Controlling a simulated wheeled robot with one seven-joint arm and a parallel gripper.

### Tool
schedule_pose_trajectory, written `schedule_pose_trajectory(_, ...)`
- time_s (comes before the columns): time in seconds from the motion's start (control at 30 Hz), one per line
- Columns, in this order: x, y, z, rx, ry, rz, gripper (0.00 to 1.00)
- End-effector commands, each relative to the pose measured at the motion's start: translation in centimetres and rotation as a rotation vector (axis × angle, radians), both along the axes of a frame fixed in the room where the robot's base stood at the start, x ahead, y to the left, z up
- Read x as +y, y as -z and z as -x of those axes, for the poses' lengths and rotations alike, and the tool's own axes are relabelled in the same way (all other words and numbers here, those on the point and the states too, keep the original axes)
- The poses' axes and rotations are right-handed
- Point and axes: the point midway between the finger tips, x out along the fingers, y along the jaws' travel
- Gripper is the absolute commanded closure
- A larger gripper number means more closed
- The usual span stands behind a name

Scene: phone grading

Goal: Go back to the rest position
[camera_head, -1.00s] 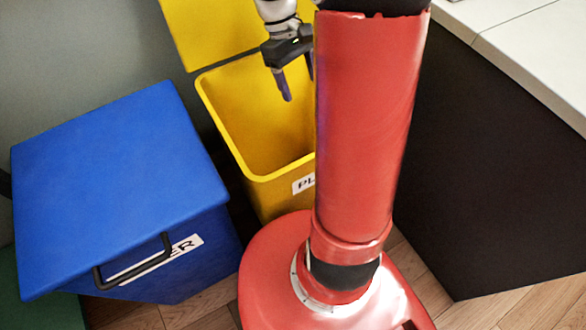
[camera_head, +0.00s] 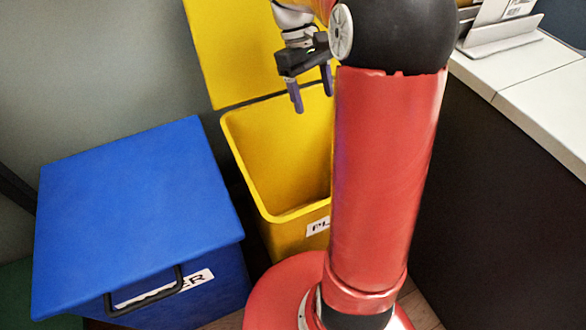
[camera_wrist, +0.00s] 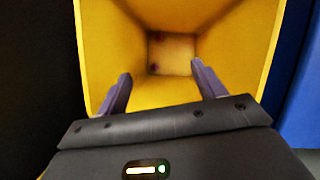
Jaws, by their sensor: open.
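My gripper (camera_head: 312,92) is above the open yellow bin (camera_head: 275,165) in the head view, fingers pointing down. It is open and nothing is between its fingers. In the wrist view my gripper (camera_wrist: 160,90) shows two purple-grey fingers spread apart over the mouth of the yellow bin (camera_wrist: 110,40). Small dark spots show at the bin's bottom; I cannot tell what they are. My red column hides the right part of the bin in the head view.
A closed blue bin (camera_head: 140,215) with a black handle stands left of the yellow one. The yellow lid (camera_head: 235,50) stands raised behind. A dark counter with a white top (camera_head: 530,85) is at right, bearing a grey holder (camera_head: 500,38).

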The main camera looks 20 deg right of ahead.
Motion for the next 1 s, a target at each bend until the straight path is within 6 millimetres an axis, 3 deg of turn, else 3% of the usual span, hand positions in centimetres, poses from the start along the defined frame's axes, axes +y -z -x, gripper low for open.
schedule_pose_trajectory(0.23, 0.2, -0.2, 0.2, -0.011, 0.000, 0.004, 0.31)
schedule_pose_trajectory(0.37, 1.7, -1.3, 1.5, -0.083, 0.011, 0.026, 0.31)
schedule_pose_trajectory(0.67, 7.1, -3.4, 8.8, -0.455, 0.103, 0.045, 0.31)
schedule_pose_trajectory(0.8, 8.9, -3.2, 12.3, -0.634, 0.166, -0.001, 0.31)
schedule_pose_trajectory(1.0, 10.5, -2.1, 15.5, -0.816, 0.243, -0.089, 0.31)
